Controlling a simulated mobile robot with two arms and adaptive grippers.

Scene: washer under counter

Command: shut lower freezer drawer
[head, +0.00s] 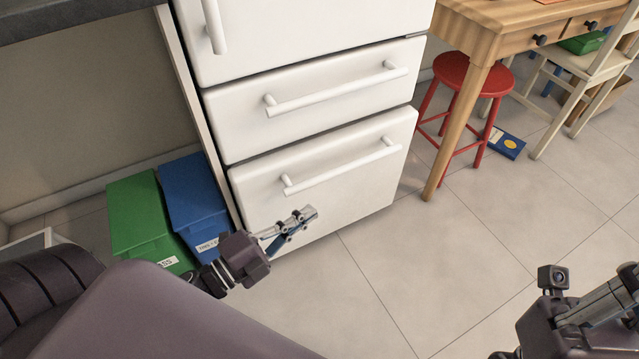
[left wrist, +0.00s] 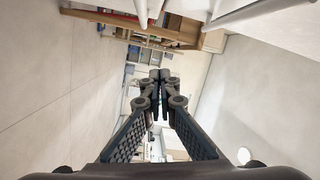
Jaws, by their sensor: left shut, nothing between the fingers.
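The lower freezer drawer (head: 250,196) is the bottom white front of the fridge, with a white bar handle (head: 345,166) across its upper part. It looks about in line with the drawer above; I cannot tell whether a small gap is left. My left gripper (head: 306,214) is shut and empty, in front of the drawer's lower part and below the handle. Whether it touches the front is unclear. Its closed fingertips also show in the left wrist view (left wrist: 160,76). My right gripper (head: 600,305) is partly in view at the lower right, away from the drawer; its fingertips are unclear.
The upper drawer (head: 235,135) with its handle is above. A green bin (head: 135,210) and a blue bin (head: 190,190) stand left of the fridge. A red stool (head: 473,75), wooden table (head: 480,40) and pale chair (head: 590,65) stand right. The floor in front is clear.

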